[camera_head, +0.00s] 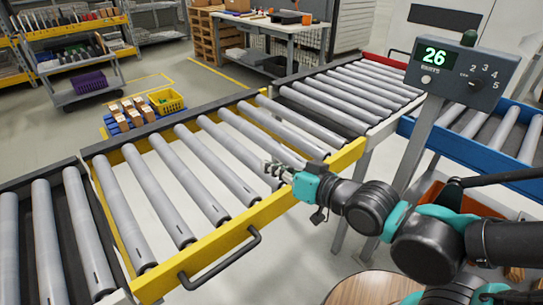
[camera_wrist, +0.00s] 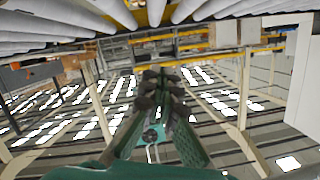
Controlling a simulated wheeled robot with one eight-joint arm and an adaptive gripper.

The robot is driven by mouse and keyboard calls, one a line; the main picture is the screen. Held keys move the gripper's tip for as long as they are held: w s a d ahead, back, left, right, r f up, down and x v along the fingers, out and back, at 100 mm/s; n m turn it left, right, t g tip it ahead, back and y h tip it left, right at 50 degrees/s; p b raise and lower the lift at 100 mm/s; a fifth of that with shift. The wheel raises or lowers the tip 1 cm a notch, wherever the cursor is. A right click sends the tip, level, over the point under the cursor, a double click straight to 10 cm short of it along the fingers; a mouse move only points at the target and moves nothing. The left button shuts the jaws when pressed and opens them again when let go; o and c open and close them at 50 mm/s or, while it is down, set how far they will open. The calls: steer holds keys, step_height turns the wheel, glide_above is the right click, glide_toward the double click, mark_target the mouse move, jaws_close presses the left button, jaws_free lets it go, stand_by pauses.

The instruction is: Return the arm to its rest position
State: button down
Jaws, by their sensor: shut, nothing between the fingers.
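My gripper (camera_head: 273,169) is over the near part of the yellow-framed roller conveyor (camera_head: 345,158) in the head view. It is teal and dark, and its fingers point left over the rollers. In the wrist view my gripper (camera_wrist: 160,78) has its fingertips together, with nothing seen between them. My arm reaches in from the lower right, beside the display post.
A panel reading 26 (camera_head: 458,70) stands on a post at the right, close to my arm. A blue-framed conveyor (camera_head: 480,160) is at the right. A round wooden top (camera_head: 362,289) is below my arm. Shelves and a workbench (camera_head: 262,24) stand behind.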

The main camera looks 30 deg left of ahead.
steer(key=shift+r, duration=1.6)
steer(key=w+d+f+m+t+h, duration=0.2)
steer(key=w+d+f+m+h, duration=0.15)
steer(key=w+d+f, duration=0.4)
steer(key=w+d+f+m+t+h, duration=0.15)
steer(key=w+d+f+h, duration=0.35)
steer(key=w+d, duration=0.55)
steer(key=s+d+f+m+g+h, duration=0.1)
steer(key=d+f+h, duration=0.1)
steer(key=d, duration=0.6)
steer(key=s+d+f+m+g+h, duration=0.1)
steer(key=d+f, duration=0.3)
steer(key=d, duration=0.4)
steer(key=s+d+f+m+g+h, duration=0.1)
steer(key=d+f+m+g+h, duration=0.1)
steer(key=d, duration=0.6)
steer(key=shift+s+d+f+m+h, duration=0.25)
steer(key=shift+d+f+m+h, duration=0.1)
steer(key=shift+f+m+h, duration=0.45)
